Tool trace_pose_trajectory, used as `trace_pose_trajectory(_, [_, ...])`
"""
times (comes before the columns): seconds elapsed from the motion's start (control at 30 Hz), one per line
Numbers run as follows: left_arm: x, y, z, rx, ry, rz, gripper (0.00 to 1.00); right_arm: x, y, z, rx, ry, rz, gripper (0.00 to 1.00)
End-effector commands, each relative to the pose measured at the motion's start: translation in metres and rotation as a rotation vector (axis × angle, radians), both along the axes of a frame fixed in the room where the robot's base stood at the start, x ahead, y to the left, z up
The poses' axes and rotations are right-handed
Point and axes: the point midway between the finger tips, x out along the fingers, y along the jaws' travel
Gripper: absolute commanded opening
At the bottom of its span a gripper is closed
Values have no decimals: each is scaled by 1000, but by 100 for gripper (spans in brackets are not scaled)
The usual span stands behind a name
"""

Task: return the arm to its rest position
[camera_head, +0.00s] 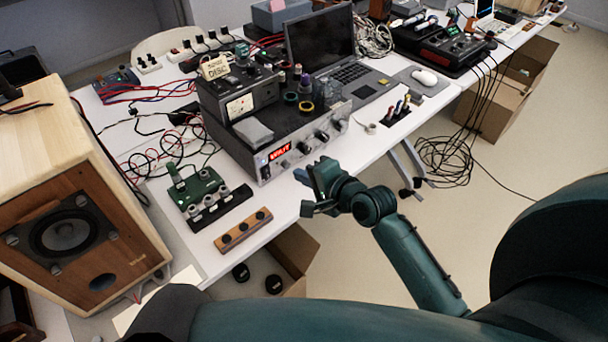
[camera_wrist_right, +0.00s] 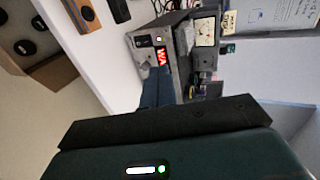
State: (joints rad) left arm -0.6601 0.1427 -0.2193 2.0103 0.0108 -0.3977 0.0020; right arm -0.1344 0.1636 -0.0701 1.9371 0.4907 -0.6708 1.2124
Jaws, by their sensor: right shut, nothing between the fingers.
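My right arm reaches in from the lower right in the head view. Its gripper (camera_head: 312,189) is at the front edge of the white table (camera_head: 205,245), in front of the grey power unit (camera_head: 262,165) with a red lit display. The gripper is shut and empty. In the right wrist view a blue finger part (camera_wrist_right: 158,88) shows in front of the same unit, whose red display (camera_wrist_right: 162,57) is close by. I cannot tell the exact gap to the unit. My left gripper is not in view.
A wooden speaker box (camera_head: 70,220) stands at the left. A green circuit board (camera_head: 195,190) and a wooden strip with black knobs (camera_head: 243,230) lie near the table edge. A laptop (camera_head: 335,55) and cables are behind. Cardboard boxes (camera_head: 510,95) and open floor lie to the right.

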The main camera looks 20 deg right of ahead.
Motion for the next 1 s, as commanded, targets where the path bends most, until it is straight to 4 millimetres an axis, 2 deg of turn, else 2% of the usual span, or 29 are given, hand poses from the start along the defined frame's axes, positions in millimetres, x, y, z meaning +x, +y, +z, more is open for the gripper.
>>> trace_pose_trajectory(0.33, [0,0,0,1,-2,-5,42,0,0,-1,-5,0,2,0])
trace_pose_trajectory(0.43, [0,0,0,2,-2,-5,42,-10,2,-12,-80,-7,28,0])
trace_pose_trajectory(0.57, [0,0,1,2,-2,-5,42,-48,7,-47,-355,-41,140,0])
trace_pose_trajectory(0.73, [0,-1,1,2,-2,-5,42,-116,18,-91,-828,-120,389,0])
trace_pose_trajectory(0.8, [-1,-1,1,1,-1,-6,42,-141,24,-103,-989,-157,492,0])
trace_pose_trajectory(0.9, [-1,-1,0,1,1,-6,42,-168,30,-112,-1165,-206,610,0])
trace_pose_trajectory(1.0, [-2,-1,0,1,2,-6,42,-183,33,-117,-1267,-238,685,0])
